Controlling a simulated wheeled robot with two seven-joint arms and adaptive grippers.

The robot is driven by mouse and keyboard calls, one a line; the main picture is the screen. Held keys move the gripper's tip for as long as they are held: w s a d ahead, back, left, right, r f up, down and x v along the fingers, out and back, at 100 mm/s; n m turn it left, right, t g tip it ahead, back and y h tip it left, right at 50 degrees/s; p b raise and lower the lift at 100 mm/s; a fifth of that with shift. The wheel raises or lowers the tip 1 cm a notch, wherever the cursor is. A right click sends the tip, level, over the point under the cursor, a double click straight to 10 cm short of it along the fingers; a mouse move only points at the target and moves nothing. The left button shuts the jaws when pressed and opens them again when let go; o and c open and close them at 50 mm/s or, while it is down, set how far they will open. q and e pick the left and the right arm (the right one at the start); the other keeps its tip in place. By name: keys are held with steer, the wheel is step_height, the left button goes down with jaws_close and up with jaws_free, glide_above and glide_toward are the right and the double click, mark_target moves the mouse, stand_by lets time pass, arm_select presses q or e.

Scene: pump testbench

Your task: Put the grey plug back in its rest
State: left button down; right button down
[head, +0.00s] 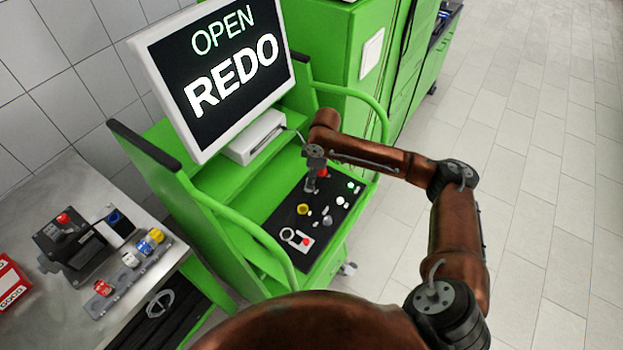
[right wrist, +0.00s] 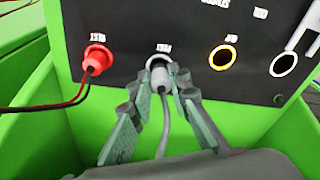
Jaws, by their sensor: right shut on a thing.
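In the right wrist view the grey plug (right wrist: 161,74) is between the fingertips of my right gripper (right wrist: 164,92), which is shut on it. The plug's front end is at a pale-ringed hole in the black panel (right wrist: 190,40). I cannot tell how deep it sits. Its grey cable runs down between the fingers. In the head view my right gripper (head: 314,182) is over the upper part of the panel (head: 275,226), and the plug cannot be made out there. My left gripper is not in view.
A red plug (right wrist: 96,58) with a dark red cable sits left of the grey plug. A yellow-ringed hole (right wrist: 222,57) and a white-ringed hole (right wrist: 284,64) are empty to the right. A monitor (head: 218,75) reads "OPEN REDO". A side bench (head: 60,310) holds small devices.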

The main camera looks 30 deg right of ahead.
steer(key=shift+f, duration=1.1)
stand_by(0.3)
steer(key=c, duration=1.7)
jaws_free()
steer(key=shift+c, duration=0.2)
steer(key=shift+o, duration=0.6)
steer(key=o, duration=0.3)
steer(key=shift+r, duration=0.1)
